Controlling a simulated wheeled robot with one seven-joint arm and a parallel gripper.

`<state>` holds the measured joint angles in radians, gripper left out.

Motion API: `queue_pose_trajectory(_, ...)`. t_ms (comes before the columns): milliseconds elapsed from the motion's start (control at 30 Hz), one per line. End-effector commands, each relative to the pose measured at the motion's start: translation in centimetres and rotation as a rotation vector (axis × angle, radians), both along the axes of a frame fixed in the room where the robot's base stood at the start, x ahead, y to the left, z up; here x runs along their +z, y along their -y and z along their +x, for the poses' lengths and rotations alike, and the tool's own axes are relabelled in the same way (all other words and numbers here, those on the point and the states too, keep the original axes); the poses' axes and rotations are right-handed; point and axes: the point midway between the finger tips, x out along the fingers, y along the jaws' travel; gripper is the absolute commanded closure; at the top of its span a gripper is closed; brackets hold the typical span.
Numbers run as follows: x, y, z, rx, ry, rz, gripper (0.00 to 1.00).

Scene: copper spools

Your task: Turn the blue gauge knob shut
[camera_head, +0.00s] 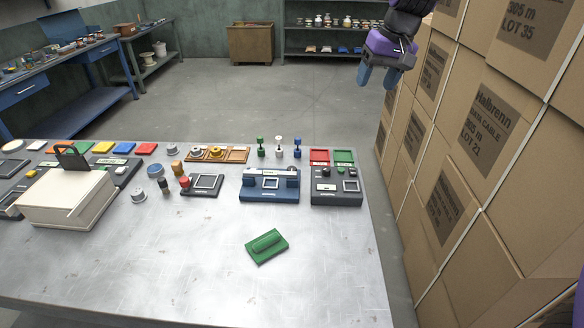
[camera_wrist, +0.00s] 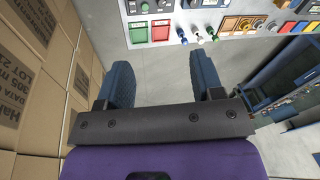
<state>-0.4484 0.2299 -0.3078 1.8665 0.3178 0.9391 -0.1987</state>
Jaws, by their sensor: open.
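A blue bench device (camera_head: 268,190) with a small square window and rounded parts along its back stands on the metal table. A small blue upright piece (camera_head: 297,151) stands behind it, beside a white one and a green one. I cannot tell for sure which of these carries the blue gauge knob, or how it is turned. The blue upright piece also shows at the top of the wrist view (camera_wrist: 182,37). My gripper (camera_head: 378,76) is open and empty, high at the upper right beyond the table's far right corner. Its spread blue fingers show in the wrist view (camera_wrist: 163,72).
A wall of cardboard boxes (camera_head: 465,125) rises along the right, close to my gripper. The metal table (camera_head: 170,270) has a green block (camera_head: 267,246) in front, a dark device (camera_head: 337,187) at right and a cream box (camera_head: 68,197) at left. The table's front middle is largely clear.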

Motion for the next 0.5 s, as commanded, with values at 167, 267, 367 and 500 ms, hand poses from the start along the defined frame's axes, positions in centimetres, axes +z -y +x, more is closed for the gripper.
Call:
queue_pose_trajectory(167, -5.2, -4.4, 4.6, 0.049, -0.039, -0.036, 0.39)
queue_pose_trajectory(267, -8.2, -6.9, 6.7, 0.078, -0.054, -0.059, 0.39)
queue_pose_trajectory(367, -11.4, -9.5, 8.5, 0.111, -0.066, -0.086, 0.39)
queue_pose_trajectory(500, -16.2, -13.1, 10.3, 0.164, -0.078, -0.128, 0.39)
